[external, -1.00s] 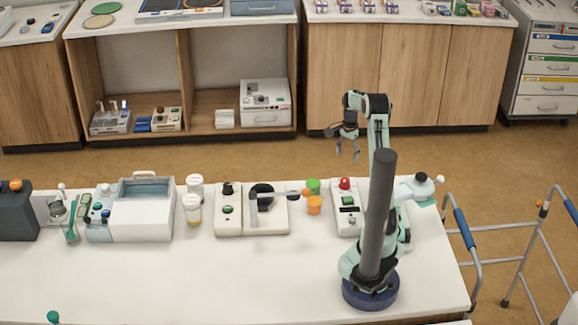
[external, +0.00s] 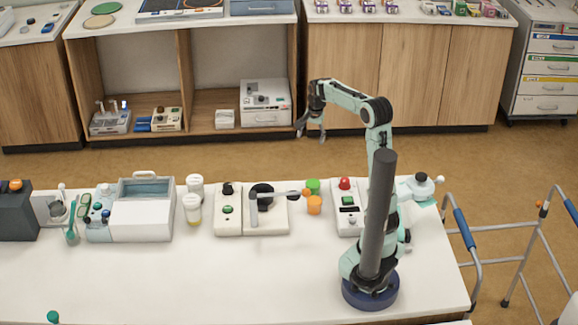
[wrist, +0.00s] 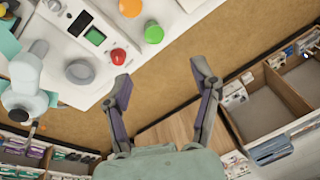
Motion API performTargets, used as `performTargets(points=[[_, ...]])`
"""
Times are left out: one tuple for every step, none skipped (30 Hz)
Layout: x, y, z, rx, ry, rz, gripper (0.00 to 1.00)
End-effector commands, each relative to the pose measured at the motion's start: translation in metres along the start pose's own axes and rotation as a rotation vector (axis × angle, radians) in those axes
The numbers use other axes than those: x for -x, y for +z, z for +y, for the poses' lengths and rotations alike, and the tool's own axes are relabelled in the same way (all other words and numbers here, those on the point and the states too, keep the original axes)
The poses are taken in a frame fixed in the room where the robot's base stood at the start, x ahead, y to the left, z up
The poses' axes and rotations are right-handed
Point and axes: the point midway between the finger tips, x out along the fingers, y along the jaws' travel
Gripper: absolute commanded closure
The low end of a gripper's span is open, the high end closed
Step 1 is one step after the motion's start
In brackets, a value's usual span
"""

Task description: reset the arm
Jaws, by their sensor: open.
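My gripper (external: 311,128) is up in the air beyond the far edge of the white table (external: 270,280), above the brown floor. It is open and empty, with its fingers hanging downward. In the wrist view my gripper (wrist: 157,82) shows two spread fingers with only floor and cabinet between them. My arm rises from its base at the table's right end and reaches back and to the left.
On the table stand a device with a red button (external: 345,184), orange (external: 314,205) and green (external: 313,186) items, a lever device (external: 252,210), white jars (external: 192,208) and a white machine (external: 142,210). A walker (external: 520,240) stands right.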

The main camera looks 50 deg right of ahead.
Motion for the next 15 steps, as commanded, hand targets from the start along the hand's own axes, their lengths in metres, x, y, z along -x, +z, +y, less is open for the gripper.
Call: performTargets(points=[[0.023, 0.034, -0.003, 0.103, -0.032, 0.006, 0.38], [0.033, 0.054, 0.000, 0.171, -0.044, 0.002, 0.38], [0.044, 0.080, 0.006, 0.264, -0.061, -0.005, 0.38], [0.051, 0.099, 0.013, 0.336, -0.072, -0.011, 0.38], [0.056, 0.117, 0.021, 0.411, -0.080, -0.021, 0.38], [0.059, 0.139, 0.035, 0.509, -0.088, -0.036, 0.38], [0.060, 0.154, 0.046, 0.584, -0.093, -0.049, 0.38], [0.060, 0.168, 0.058, 0.659, -0.095, -0.065, 0.38], [0.057, 0.184, 0.075, 0.757, -0.095, -0.087, 0.38], [0.054, 0.196, 0.088, 0.829, -0.093, -0.107, 0.38], [0.049, 0.205, 0.101, 0.892, -0.085, -0.130, 0.38], [0.043, 0.215, 0.117, 0.967, -0.074, -0.162, 0.38], [0.037, 0.220, 0.127, 1.015, -0.061, -0.189, 0.38], [0.032, 0.225, 0.136, 1.059, -0.047, -0.220, 0.38], [0.026, 0.232, 0.146, 1.120, -0.031, -0.261, 0.38]])
